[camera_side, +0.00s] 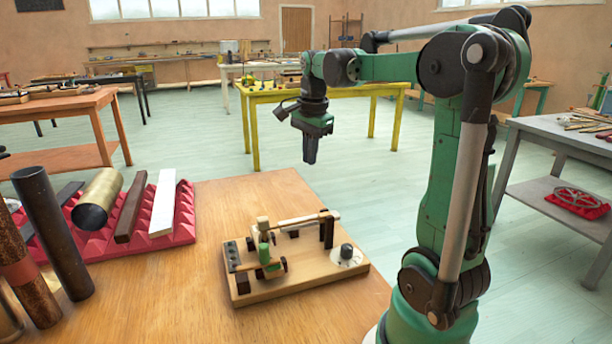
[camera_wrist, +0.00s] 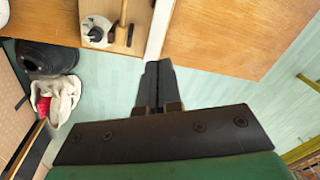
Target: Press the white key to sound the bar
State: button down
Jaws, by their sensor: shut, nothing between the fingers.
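A wooden board (camera_side: 300,280) on the near table carries a small mechanism. A cream block (camera_side: 263,225) stands on a green part (camera_side: 265,253) at its left, and a pale rod (camera_side: 308,219) runs to a dark post (camera_side: 327,230). A white disc with a dark knob (camera_side: 347,254) is at its right corner. I cannot tell for sure which part is the white key. A white bar (camera_side: 163,203) lies on red ridged foam (camera_side: 180,228) at left. My gripper (camera_side: 310,160) is shut and empty, pointing down, high above and apart from the board.
A dark brown bar (camera_side: 131,208) and a brass tube (camera_side: 97,198) lie on the foam. Upright dark and rusty tubes (camera_side: 53,230) stand at the table's left. A yellow table (camera_side: 320,92) is behind my gripper. The wooden tabletop (camera_side: 215,225) between foam and board is clear.

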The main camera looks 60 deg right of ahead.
jog(key=s+d+m+g+y, duration=0.1)
jog(key=s+d+m, duration=0.2)
jog(key=d+m, duration=0.2)
jog(key=shift+d, duration=0.2)
notch_tip(320, 180, down, 14)
jog(key=shift+f, duration=0.1)
dwell(0.4)
